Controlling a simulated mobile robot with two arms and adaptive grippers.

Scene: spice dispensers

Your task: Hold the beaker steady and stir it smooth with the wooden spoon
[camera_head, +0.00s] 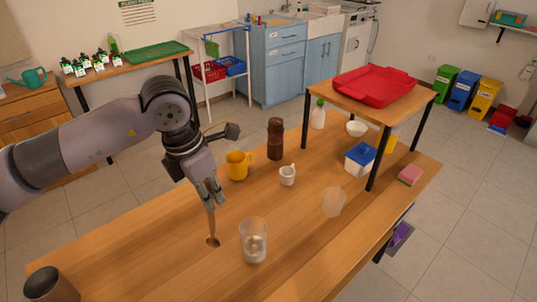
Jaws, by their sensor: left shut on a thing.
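A clear beaker (254,247) with some pale contents in its lower part stands upright near the middle front of the wooden table. My left gripper (209,194) is shut on the wooden spoon (212,226), which hangs almost upright with its bowl end down. The spoon is to the left of the beaker and outside it. Whether its lower end touches the tabletop is hard to tell. My right gripper is not in view, and no gripper is on the beaker.
A second translucent cup (334,202) stands to the right. Behind are a yellow mug (237,166), a dark brown bottle (275,139) and a small white mortar (287,176). A metal tumbler (49,285) is at the front left. A raised shelf (350,105) bears a red tray (376,86).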

